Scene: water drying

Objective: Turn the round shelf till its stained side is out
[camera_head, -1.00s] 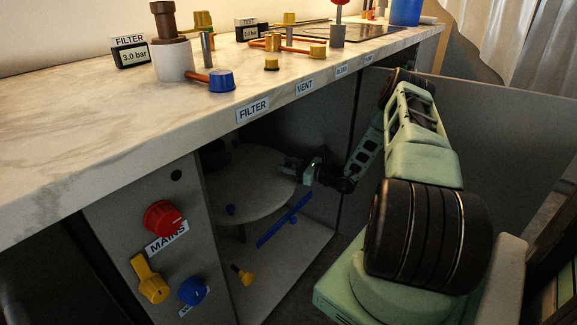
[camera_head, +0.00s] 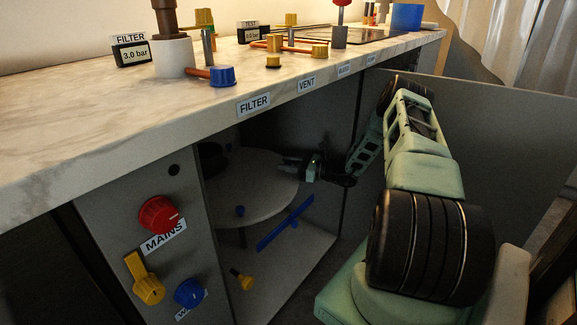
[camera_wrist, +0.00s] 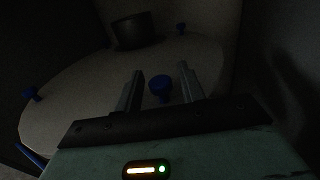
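The round shelf (camera_head: 262,200) is a pale disc inside the dark cabinet under the counter. It also fills much of the wrist view (camera_wrist: 75,95). Small blue knobs stand at its edge: one at the front (camera_head: 240,210), and in the wrist view one at the left (camera_wrist: 30,93), one at the far right (camera_wrist: 181,28) and one (camera_wrist: 160,88) between my fingers. My gripper (camera_head: 285,166) is at the shelf's right edge, its fingers open on both sides of that knob, with gaps visible. A dark pot (camera_wrist: 133,30) stands at the far side. I cannot make out a stain in the dim light.
A blue bar (camera_head: 285,222) lies below the shelf's front edge, and a yellow valve (camera_head: 241,279) sits lower down. The cabinet's side panel (camera_head: 150,200) carries red, yellow and blue knobs. The countertop (camera_head: 120,100) overhangs the opening. An open door panel (camera_head: 510,150) stands at the right.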

